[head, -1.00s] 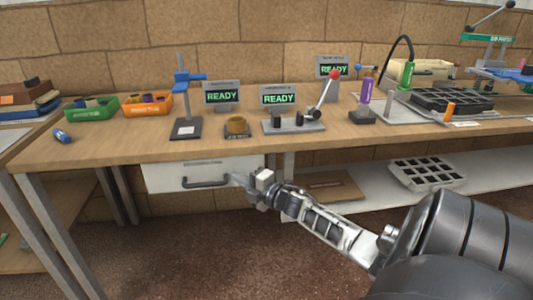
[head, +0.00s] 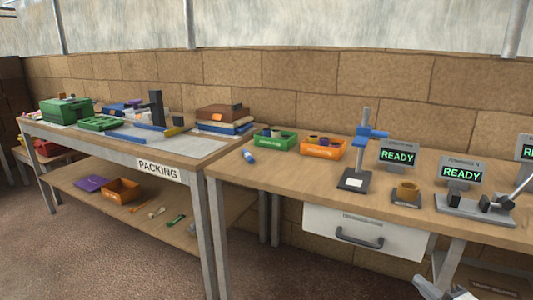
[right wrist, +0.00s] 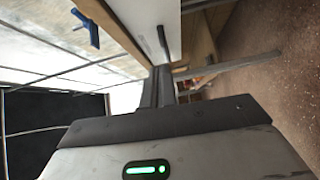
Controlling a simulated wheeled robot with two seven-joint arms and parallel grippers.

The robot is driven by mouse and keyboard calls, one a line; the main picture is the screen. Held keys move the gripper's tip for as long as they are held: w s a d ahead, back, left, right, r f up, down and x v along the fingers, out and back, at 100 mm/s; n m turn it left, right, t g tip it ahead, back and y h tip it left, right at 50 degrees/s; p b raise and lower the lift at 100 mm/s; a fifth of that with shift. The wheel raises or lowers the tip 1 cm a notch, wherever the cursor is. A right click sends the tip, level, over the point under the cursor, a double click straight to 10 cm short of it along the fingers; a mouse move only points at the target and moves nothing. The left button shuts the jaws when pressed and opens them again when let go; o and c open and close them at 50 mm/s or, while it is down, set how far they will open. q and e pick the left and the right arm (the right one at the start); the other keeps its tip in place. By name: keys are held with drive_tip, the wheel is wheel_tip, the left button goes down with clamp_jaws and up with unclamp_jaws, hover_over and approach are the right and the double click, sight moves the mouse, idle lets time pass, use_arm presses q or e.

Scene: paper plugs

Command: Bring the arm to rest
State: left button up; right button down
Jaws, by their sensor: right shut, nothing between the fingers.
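My right gripper (head: 424,286) shows only in part at the bottom right edge of the head view, below and in front of the bench. In the right wrist view its dark fingers (right wrist: 158,88) are together with nothing seen between them. The white drawer (head: 368,233) with its dark handle (head: 359,238) is under the bench top, just up and left of the gripper in the head view. The drawer looks shut. The handle (right wrist: 163,42) also shows beyond the fingers in the right wrist view. My left gripper is not in view.
A packing table (head: 208,147) stands at left. The floor (head: 100,255) in front is clear.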

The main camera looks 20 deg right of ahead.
use_arm(q)
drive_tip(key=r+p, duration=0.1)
drive_tip(key=p, duration=0.2)
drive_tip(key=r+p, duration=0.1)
drive_tip(key=p, duration=0.1)
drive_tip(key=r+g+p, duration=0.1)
drive_tip(key=p, duration=0.2)
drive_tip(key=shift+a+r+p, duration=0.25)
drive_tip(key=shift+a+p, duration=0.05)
drive_tip(key=shift+p, duration=0.05)
use_arm(e)
drive_tip(key=s+a+m+g+y, duration=0.1)
drive_tip(key=s+a+m, duration=0.3)
drive_tip(key=a, duration=0.7)
drive_tip(key=s+a+r+m+g, duration=0.1)
drive_tip(key=s+a+m+g, duration=0.2)
drive_tip(key=a+m, duration=0.3)
drive_tip(key=s+a+r+m+g+y, duration=0.1)
drive_tip(key=s+a+m+g, duration=0.2)
drive_tip(key=a, duration=1.4)
drive_tip(key=s+m, duration=0.2)
drive_tip(key=m, duration=0.1)
drive_tip(key=shift+r+y, duration=0.2)
drive_tip(key=shift+y, duration=0.1)
